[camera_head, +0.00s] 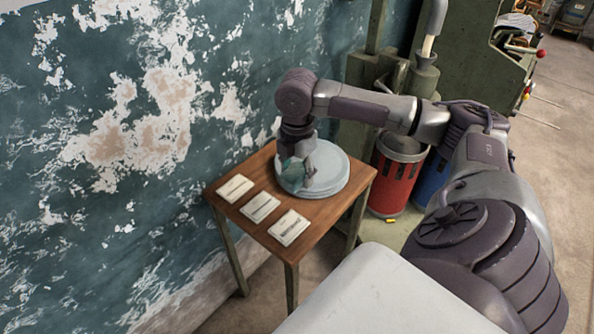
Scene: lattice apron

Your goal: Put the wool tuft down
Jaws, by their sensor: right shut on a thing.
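The wool tuft (291,179) looks teal and sits between the fingers of my right gripper (298,181), which is shut on it. The fingers hide part of it. My right gripper points down over the left part of a pale, round, stacked disc (335,172) on a small wooden table (262,176). I cannot tell whether the tuft touches the disc or hangs just above it. My left gripper is not in view.
Three pale cards with print, the left (235,188), middle (260,207) and right (289,227), lie along the table's front left edge. A peeling teal wall (120,200) stands behind. A red bin (392,180) and a blue bin (432,180) stand to the right.

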